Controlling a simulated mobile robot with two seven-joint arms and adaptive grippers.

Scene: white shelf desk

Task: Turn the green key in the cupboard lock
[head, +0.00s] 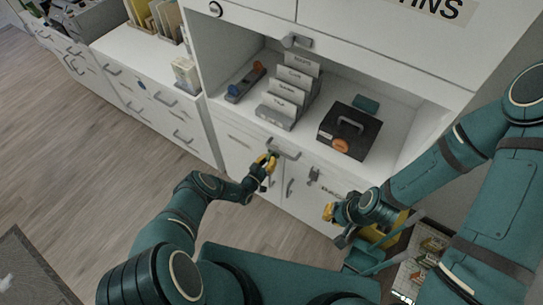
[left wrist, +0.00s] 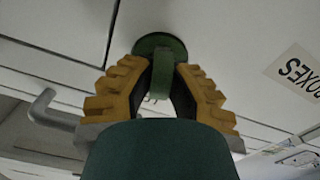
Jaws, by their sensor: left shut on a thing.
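The green key (left wrist: 161,82) shows in the left wrist view, its flat bow between the yellow finger pads of my left gripper (left wrist: 158,70). A round green disc (left wrist: 150,43) sits on the white cupboard front just behind the key. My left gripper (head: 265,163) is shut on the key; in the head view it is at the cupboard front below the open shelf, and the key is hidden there. My right gripper (head: 330,212) hangs near the lower cupboard front, away from the lock. Whether its fingers are open or shut is unclear.
A grey handle (left wrist: 45,108) sticks out left of the key in the left wrist view; a BOXES label (left wrist: 298,72) is to the right. On the shelf are a black box (head: 349,130), a file rack (head: 290,100) and a blue-and-orange item (head: 246,83).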

